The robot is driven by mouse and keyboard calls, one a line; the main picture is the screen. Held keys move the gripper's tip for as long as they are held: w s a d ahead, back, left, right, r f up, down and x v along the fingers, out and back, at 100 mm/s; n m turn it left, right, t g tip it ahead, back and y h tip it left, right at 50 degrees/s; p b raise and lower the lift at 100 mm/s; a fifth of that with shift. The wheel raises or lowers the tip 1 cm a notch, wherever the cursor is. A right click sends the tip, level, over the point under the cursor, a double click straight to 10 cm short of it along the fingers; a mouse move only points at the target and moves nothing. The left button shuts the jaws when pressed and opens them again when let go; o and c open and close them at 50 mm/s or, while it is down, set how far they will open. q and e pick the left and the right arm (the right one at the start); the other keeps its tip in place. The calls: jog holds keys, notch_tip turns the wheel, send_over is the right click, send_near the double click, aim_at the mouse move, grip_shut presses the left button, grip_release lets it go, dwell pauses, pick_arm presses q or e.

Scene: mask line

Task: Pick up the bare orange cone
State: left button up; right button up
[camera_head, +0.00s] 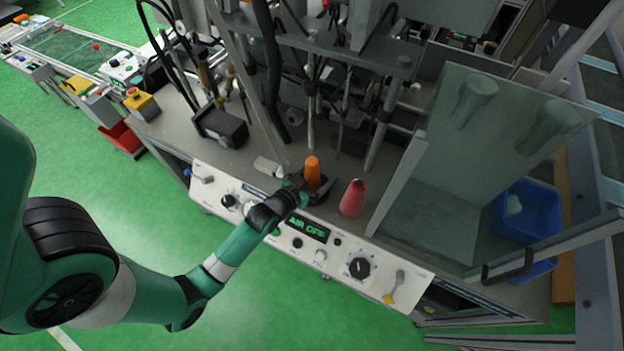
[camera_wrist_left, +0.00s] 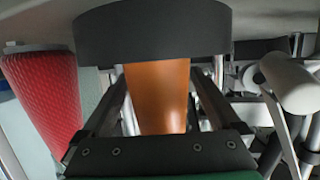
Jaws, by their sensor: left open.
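The bare orange cone (camera_head: 312,172) stands upright near the front edge of the machine's bench. In the left wrist view the orange cone (camera_wrist_left: 158,95) shows between my two fingers, with a dark round part across one end of it. My left gripper (camera_head: 309,188) is at the cone's lower part, its jaws open on either side; I cannot tell whether a finger touches it. A red cone with a textured surface (camera_head: 352,198) stands just right of it and also shows at the left of the left wrist view (camera_wrist_left: 45,95). My right gripper is not in view.
A control panel with an AIR OFF display (camera_head: 308,229) runs along the bench front. Rods and hoses stand close behind the cones. A clear guard panel (camera_head: 440,150) and a blue bin (camera_head: 530,215) are at the right. A dark box (camera_head: 220,127) sits at the left.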

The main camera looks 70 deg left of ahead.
aim_at(313, 168)
pick_arm(q)
jog(key=c, duration=1.5)
jog(key=shift+o, duration=0.2)
jog(key=shift+r, duration=0.1)
jog(key=r, duration=0.1)
jog(key=r+p, duration=0.1)
jog(key=r, duration=0.1)
jog(key=r+p, duration=0.1)
jog(key=shift+s+d+r, duration=0.2)
jog(key=shift+s+d, duration=0.05)
jog(key=s+d+r, duration=0.1)
jog(key=s+d+r+p, duration=0.1)
jog(key=r, duration=0.1)
jog(key=s+r+p, duration=0.1)
jog(key=shift+d+r, duration=0.35)
jog(key=shift+d, duration=0.05)
jog(key=w+d+r+v, duration=0.1)
jog(key=v, duration=0.8)
jog(key=shift+d, duration=0.55)
